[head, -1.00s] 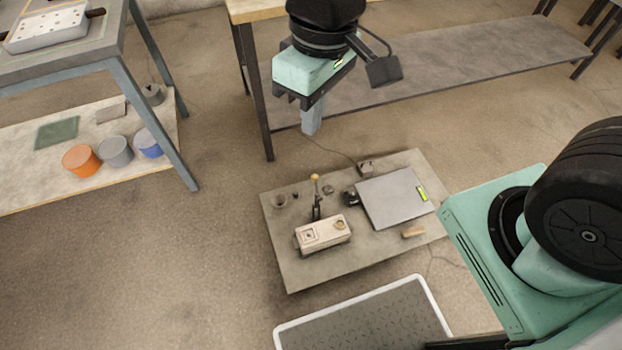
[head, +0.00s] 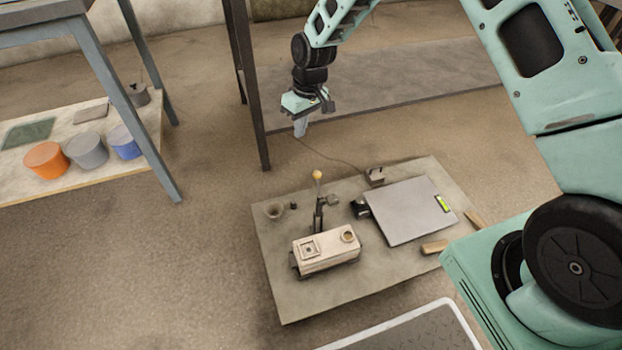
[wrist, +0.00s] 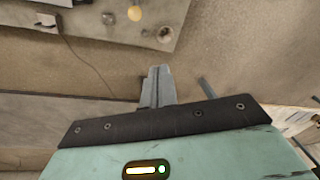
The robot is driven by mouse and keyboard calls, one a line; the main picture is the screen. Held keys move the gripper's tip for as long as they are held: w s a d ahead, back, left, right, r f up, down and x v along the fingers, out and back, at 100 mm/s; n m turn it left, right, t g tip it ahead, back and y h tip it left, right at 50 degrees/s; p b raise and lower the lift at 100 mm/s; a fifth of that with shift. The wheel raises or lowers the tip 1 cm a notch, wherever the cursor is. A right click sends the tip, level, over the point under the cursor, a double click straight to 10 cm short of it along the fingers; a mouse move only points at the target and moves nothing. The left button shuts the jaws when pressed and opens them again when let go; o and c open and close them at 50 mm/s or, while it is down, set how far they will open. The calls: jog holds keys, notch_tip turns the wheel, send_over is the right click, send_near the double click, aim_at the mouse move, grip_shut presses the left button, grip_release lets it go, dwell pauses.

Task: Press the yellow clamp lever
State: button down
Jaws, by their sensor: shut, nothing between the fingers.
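The yellow-tipped clamp lever (head: 318,177) stands upright behind the beige mould block (head: 326,250) on the low grey board. Its yellow knob also shows near the top edge of the wrist view (wrist: 135,13). My gripper (head: 300,130) hangs above and behind the board in the head view, apart from the lever and pointing down. In the wrist view my gripper's fingers (wrist: 158,72) are shut together with nothing between them. The lever's base is partly hidden behind the block.
A grey flat plate (head: 408,212) and a small wooden block (head: 435,247) lie on the board's right side. A small cup (head: 274,210) stands at its left. A dark table leg (head: 247,90) rises left of my gripper. A white-rimmed tray (head: 400,328) lies in front.

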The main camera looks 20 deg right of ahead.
notch_tip(320, 180, down, 5)
jog(key=w+d+b, duration=0.1)
jog(key=w+d, duration=0.1)
jog(key=shift+f, duration=0.2)
jog(key=shift+f, duration=0.1)
notch_tip(320, 180, down, 10)
jog(key=a+b, duration=0.2)
jog(key=b, duration=0.3)
jog(key=shift+s+d+r, duration=0.35)
jog(key=shift+s+d, duration=0.25)
jog(key=shift+s, duration=0.25)
jog(key=shift+s+d+r, duration=0.3)
jog(key=shift+s+d, duration=0.3)
jog(key=shift+s, duration=0.2)
